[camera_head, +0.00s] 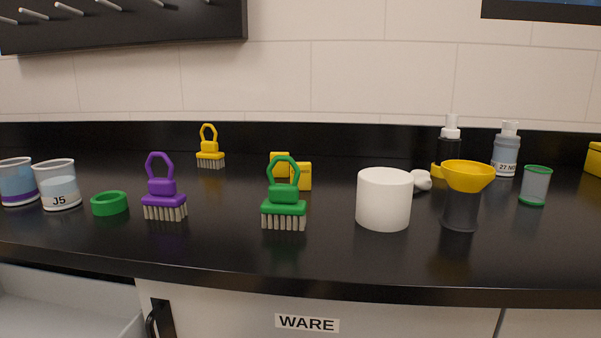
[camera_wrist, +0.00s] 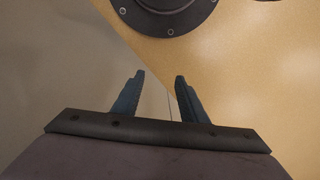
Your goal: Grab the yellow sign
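No yellow thing is clearly readable as a sign. A yellow blocky object (camera_head: 304,177) stands on the black counter behind the green brush, which partly hides it; its exact shape is unclear. Another yellow object (camera_head: 594,160) is cut off at the right edge of the head view. My gripper (camera_wrist: 160,77) shows only in the wrist view. Its two dark blue fingers are apart with nothing between them. No counter object shows in the wrist view, so I cannot tell how far the gripper is from them.
The green brush (camera_head: 284,208), purple brush (camera_head: 165,200) and white cylinder (camera_head: 383,198) stand toward the front of the black counter (camera_head: 220,242). A yellow brush (camera_head: 210,155) is at the back. A yellow funnel (camera_head: 468,175) sits on a dark holder. Beakers (camera_head: 60,186) stand left.

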